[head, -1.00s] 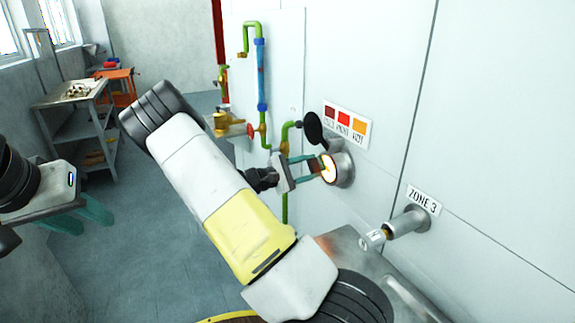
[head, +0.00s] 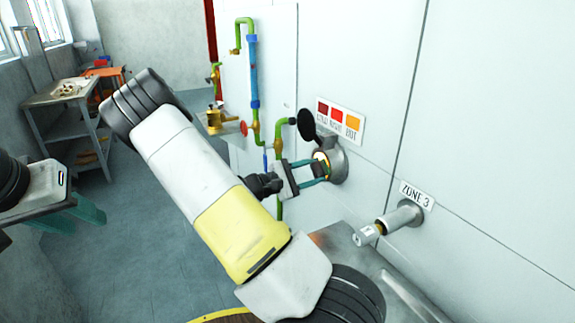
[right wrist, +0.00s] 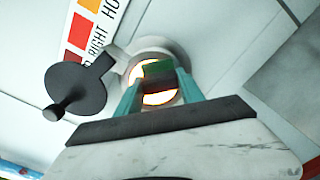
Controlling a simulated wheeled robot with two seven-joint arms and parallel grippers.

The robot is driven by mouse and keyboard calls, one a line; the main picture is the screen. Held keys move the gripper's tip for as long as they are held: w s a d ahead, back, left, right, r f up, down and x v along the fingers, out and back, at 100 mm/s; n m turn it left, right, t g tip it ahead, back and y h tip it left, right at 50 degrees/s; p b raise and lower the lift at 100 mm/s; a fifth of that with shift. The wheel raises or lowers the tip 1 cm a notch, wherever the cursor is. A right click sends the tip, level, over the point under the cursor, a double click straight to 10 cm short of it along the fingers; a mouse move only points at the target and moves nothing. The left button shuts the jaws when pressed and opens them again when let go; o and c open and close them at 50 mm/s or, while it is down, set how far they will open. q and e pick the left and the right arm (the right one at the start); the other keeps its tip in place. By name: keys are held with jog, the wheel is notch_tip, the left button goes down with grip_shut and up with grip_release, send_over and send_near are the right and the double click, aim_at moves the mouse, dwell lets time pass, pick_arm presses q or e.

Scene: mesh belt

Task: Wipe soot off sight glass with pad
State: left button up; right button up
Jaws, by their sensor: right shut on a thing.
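The sight glass (head: 338,166) is a round, glowing port in a grey metal collar on the white wall panel. It also shows in the right wrist view (right wrist: 155,98), bright yellow-white with an orange rim. My right gripper (head: 320,170) is at the glass, its teal fingers shut on a small pad (right wrist: 158,75) with a green face and a dark brownish part. The pad covers part of the glass; I cannot tell whether it touches. Soot cannot be made out clearly. My left gripper (head: 70,216) hangs at the far left, open and empty.
A black round cover (head: 306,124) stands swung aside at the glass's upper left. A colour label (head: 340,120) is above. Green and blue pipes (head: 254,75) with valves run left of it. A capped metal stub (head: 398,219) sticks out under the ZONE 3 sign.

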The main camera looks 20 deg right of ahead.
jog(key=shift+s+d, duration=0.1)
jog(key=shift+s, duration=0.6)
jog(key=shift+w, duration=1.75)
jog(key=shift+w+a, duration=0.2)
jog(key=shift+w, duration=1.45)
jog(key=a, duration=0.6)
jog(key=shift+s, duration=0.25)
jog(key=shift+a, duration=0.1)
jog(key=a, duration=0.3)
jog(key=shift+s, duration=0.1)
jog(key=shift+d, duration=0.2)
